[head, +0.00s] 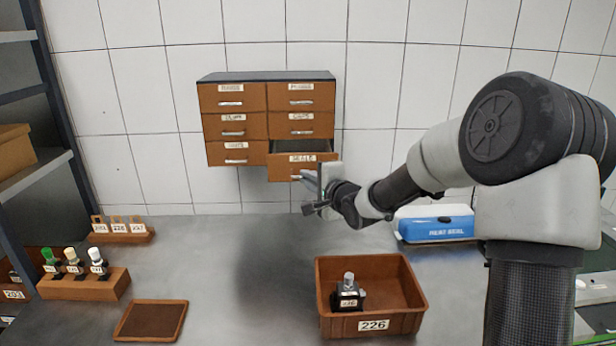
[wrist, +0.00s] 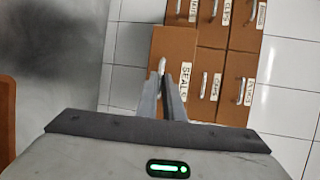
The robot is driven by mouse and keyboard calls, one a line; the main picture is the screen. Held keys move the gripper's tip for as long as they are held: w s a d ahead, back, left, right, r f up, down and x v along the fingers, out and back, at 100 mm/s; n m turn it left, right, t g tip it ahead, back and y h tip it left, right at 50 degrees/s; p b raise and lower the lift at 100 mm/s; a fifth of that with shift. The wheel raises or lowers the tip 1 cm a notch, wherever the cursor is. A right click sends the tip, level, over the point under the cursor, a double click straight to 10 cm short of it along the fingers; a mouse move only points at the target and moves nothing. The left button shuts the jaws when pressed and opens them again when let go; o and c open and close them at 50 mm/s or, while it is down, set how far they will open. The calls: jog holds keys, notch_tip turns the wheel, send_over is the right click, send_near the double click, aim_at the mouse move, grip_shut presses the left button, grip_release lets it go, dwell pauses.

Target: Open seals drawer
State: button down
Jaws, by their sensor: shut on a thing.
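The seals drawer (head: 280,172) is the bottom right drawer of a brown cabinet (head: 266,77) with a dark top, on the tiled wall. It stands pulled out, and its dark inside shows above the front. In the wrist view the drawer front (wrist: 172,48) carries a label reading SEALS. My gripper (head: 306,179) is at the drawer front. Its fingers (wrist: 164,85) are closed around the silver handle (wrist: 162,66), which they partly hide. What lies inside the drawer cannot be made out.
The other cabinet drawers (head: 235,126) are closed. Below on the grey bench are a brown bin (head: 405,313) marked 226 holding a small bottle (head: 348,294), a blue and white case (head: 436,224), a flat tray (head: 152,321) and a bottle rack (head: 84,285). The bench middle is clear.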

jog(key=c, duration=1.9)
grip_release()
jog(key=p+v, duration=0.2)
jog(key=v, duration=1.5)
jog(key=shift+s+d, duration=0.1)
jog(key=shift+s, duration=0.05)
